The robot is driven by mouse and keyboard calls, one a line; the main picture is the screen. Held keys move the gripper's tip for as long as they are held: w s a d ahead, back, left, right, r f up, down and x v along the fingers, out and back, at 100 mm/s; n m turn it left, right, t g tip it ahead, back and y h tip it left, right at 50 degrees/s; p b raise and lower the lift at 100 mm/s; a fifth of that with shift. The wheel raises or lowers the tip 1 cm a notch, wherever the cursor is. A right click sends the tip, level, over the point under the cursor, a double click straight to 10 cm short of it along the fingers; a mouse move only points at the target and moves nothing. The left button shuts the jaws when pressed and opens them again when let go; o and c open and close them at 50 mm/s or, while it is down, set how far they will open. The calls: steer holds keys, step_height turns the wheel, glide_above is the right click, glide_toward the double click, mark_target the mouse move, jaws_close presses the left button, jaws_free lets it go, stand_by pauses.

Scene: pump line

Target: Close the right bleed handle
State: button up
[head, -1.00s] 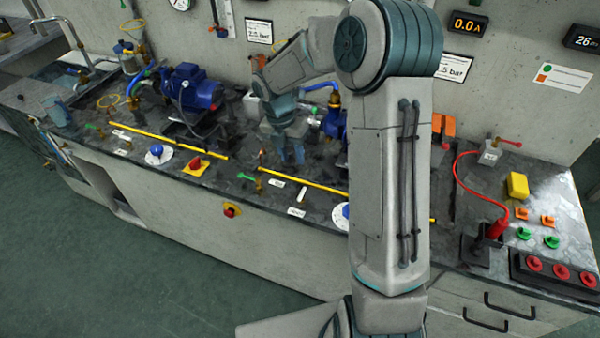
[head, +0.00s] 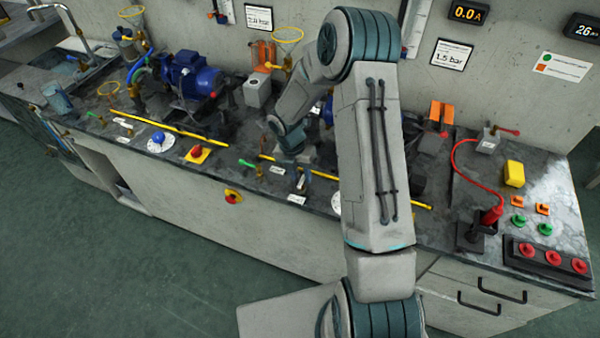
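A small valve with a green handle (head: 247,163) stands near the front edge of the bench, right of the red knob on the yellow plate. Its green handle points left, and a white tag lies beside it. I cannot read the tag, so I cannot tell for sure that this is the right bleed handle. Another small green handle (head: 93,115) is at the far left of the bench. My gripper (head: 299,174) is low over the bench, right of the nearer green handle and apart from it. Its fingers are small and dark, and I cannot tell whether they are open.
A yellow rail (head: 170,125) runs along the bench. A blue pump (head: 190,75) stands behind it; my arm mostly hides another. A red emergency button (head: 233,196) is on the front edge.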

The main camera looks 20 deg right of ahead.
steer(key=shift+f, duration=0.15)
jaws_close()
